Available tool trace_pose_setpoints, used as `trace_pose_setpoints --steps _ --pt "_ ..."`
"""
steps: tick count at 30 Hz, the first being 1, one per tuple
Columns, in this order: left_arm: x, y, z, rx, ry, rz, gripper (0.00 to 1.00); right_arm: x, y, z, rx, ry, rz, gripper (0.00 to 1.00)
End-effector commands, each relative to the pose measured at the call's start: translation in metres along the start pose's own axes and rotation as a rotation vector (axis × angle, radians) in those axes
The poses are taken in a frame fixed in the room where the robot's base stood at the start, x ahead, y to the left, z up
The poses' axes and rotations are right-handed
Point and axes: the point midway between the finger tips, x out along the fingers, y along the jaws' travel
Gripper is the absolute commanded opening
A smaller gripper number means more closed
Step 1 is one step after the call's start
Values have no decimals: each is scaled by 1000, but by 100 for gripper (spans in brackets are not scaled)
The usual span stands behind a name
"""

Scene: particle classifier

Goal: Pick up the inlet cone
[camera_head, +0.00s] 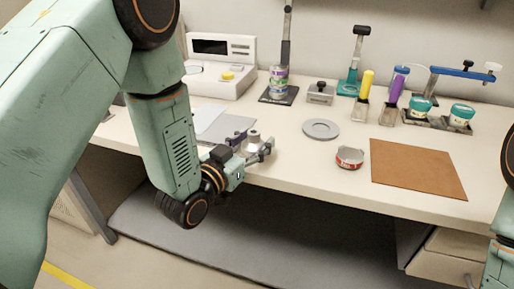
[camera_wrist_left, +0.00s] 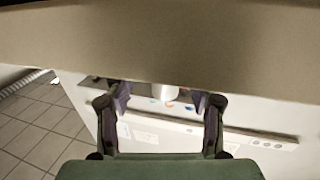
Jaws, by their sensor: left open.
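My left gripper (camera_head: 255,143) is open at the front edge of the bench, left of centre in the head view. Its purple-padded fingers stand apart in the left wrist view (camera_wrist_left: 162,100). A small pale, rounded piece (camera_head: 253,136) shows between or just behind the fingertips, partly hidden by them. A white piece (camera_wrist_left: 165,91) also shows between the fingers in the wrist view. It looks like the inlet cone, but its shape is unclear, and I cannot tell whether the fingers touch it. My right gripper is not in view.
A white instrument (camera_head: 222,62) stands behind left. A can (camera_head: 278,83) and several stands line the back. The bench has bare room around the tin.

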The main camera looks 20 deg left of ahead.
Motion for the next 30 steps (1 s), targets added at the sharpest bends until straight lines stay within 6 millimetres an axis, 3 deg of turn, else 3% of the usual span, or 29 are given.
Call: trace_pose_setpoints --steps 11,30 --pt "9 -4 -1 -1 0 -3 54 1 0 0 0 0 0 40" --pt "11 0 -1 -1 0 -2 0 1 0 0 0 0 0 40"
